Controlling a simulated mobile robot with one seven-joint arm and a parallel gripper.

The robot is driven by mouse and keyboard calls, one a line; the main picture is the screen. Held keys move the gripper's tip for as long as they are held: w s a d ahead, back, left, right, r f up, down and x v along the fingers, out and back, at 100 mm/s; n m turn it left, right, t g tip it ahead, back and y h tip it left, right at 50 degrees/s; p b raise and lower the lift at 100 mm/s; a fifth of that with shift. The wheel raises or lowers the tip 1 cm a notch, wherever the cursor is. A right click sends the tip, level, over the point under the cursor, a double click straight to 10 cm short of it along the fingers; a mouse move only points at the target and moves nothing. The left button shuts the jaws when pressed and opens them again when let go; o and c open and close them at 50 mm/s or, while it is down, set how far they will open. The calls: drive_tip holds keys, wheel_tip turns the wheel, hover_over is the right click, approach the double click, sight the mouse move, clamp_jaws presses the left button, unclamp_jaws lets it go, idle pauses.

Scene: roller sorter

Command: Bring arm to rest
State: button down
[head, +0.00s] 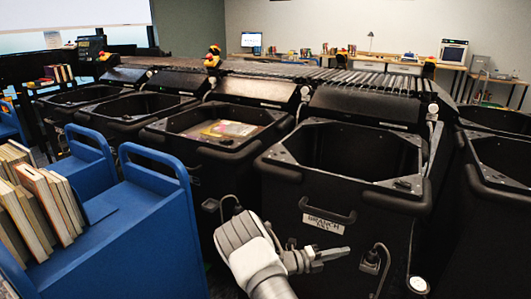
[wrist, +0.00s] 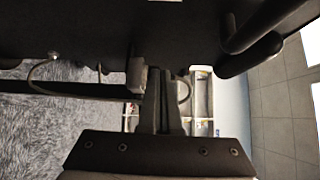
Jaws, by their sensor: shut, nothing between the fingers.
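My gripper (head: 330,254) is in the lower middle of the head view, in front of the black bin (head: 318,238) with a white label reading "BRANCH". Its fingers are together and hold nothing. They point to the right, apart from the bin's front as far as I can tell. In the wrist view my shut fingers (wrist: 162,90) stand in the middle of the picture, with dark bin surfaces above them. My arm is bent low, its light grey links coming up from the bottom edge.
A blue cart (head: 130,240) with books (head: 40,195) stands close on the left. Several black bins line the roller conveyor (head: 290,72); one holds books (head: 222,130). A cable and connector (head: 372,262) hang on the labelled bin's front, right of my gripper. Grey floor tiles (wrist: 285,110) show in the wrist view.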

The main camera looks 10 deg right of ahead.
drive_tip(key=s+a+r+m+g+y, duration=0.2)
drive_tip(key=s+r+m+y, duration=0.3)
drive_tip(key=s+r+m, duration=0.35)
drive_tip(key=s+a+r+m+g+y, duration=0.2)
drive_tip(key=s+r+m+y, duration=0.3)
drive_tip(key=r+m, duration=0.6)
drive_tip(key=s+a+r+m+t+y, duration=0.4)
drive_tip(key=s+a+r+m, duration=0.2)
drive_tip(key=s+m, duration=0.3)
drive_tip(key=s+a+r+m+t+y, duration=0.3)
drive_tip(key=s+a+r+m+y, duration=0.15)
drive_tip(key=s+a+m, duration=0.35)
wheel_tip(320, 180, up, 16)
drive_tip(key=d+p, duration=0.1)
drive_tip(key=p, duration=1.5)
drive_tip(key=shift+s+d+r+m+h, duration=0.15)
drive_tip(key=shift+s+d+m+h, duration=0.1)
drive_tip(key=shift+s+m+h, duration=0.15)
